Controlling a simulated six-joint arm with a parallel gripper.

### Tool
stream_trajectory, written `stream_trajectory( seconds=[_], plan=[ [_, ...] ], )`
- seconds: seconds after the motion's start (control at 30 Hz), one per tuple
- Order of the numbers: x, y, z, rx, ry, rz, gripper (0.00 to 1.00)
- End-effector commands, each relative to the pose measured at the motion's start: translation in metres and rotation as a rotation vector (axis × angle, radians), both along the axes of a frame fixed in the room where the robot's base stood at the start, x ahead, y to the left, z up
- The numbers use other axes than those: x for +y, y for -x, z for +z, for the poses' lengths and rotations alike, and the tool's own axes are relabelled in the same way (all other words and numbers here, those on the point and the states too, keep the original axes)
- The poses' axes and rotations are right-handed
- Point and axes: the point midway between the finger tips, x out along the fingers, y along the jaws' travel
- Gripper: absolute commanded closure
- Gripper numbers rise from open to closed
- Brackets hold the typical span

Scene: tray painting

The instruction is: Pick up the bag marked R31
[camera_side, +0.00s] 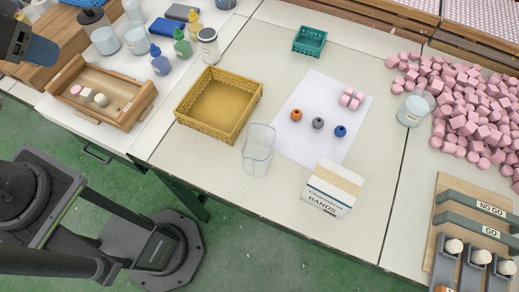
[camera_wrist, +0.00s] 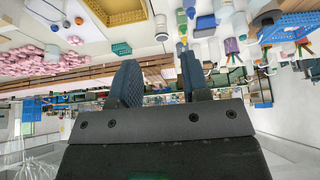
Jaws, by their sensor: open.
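No bag with a readable R31 mark shows in either view. In the wrist view my gripper (camera_wrist: 158,80) is open and empty, its two dark fingers apart and pointing across the room. In the side view only part of my gripper (camera_side: 36,47) shows at the top left edge, away from the middle of the table. The wrist picture is upside down, with the table along its top. A clear, crinkled shape (camera_wrist: 35,158) stands at its lower left; I cannot tell what it is.
A yellow basket (camera_side: 183,116), a clear container (camera_side: 258,148), a white box marked BANDS (camera_side: 333,188) and a green basket (camera_side: 309,41) stand on the table. A white sheet (camera_side: 310,142) holds three small balls and pink blocks. Many pink blocks (camera_side: 470,115) lie right. Bottles crowd the upper left.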

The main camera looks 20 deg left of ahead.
Motion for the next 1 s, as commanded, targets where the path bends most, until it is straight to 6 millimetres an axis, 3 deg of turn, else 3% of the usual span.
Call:
stream_trajectory(
  seconds=[0.3, 0.9, 1.0],
  plan=[
    [0.0000, 0.0000, 0.0000, 0.000, 0.000, 0.000, 0.56],
    [0.0000, 0.0000, 0.0000, 0.000, 0.000, 0.000, 0.00],
    [0.0000, 0.0000, 0.0000, 0.000, 0.000, 0.000, 0.00]
  ],
)
